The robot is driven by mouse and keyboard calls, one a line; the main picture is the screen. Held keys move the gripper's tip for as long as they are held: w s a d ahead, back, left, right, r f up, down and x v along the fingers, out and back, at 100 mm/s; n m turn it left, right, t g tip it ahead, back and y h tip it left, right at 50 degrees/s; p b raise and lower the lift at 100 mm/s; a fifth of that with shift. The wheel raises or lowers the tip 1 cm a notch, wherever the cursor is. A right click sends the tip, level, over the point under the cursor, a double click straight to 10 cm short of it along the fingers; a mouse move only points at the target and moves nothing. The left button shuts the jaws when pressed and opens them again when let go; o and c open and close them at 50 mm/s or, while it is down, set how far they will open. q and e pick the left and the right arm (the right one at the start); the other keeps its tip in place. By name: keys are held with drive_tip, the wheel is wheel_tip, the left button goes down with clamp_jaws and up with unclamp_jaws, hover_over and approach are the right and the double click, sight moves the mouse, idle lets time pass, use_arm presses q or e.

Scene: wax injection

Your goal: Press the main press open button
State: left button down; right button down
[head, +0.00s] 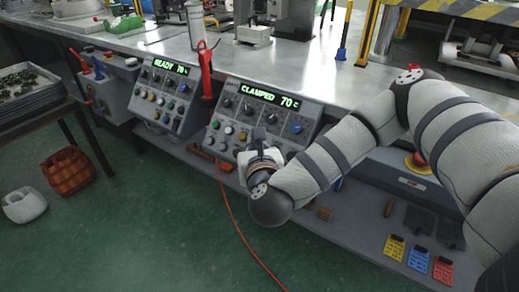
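The right control panel (235,106) has a green display reading "CLAMPED 70 C", with rows of small knobs and buttons and a blue knob at its right. The left control panel (149,92) reads "READY 70" and has similar buttons. Button labels are too small to read, so I cannot tell which is the main press open button. My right gripper (258,136) is in front of the lower middle of the right panel, pointing at it and hiding some controls. Its fingertips are small and dark; contact and opening are unclear. My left gripper is not in view.
A metal workbench (340,72) runs behind the panels. A red-handled tool (206,75) stands between them. An orange cable (232,215) crosses the green floor. Yellow, blue and red cards (418,258) lie on the lower shelf. A brown basket (70,171) and white bin (24,205) stand left.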

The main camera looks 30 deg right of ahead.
sight(271, 146)
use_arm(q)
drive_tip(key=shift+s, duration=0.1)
use_arm(e)
drive_tip(key=shift+d, duration=0.1)
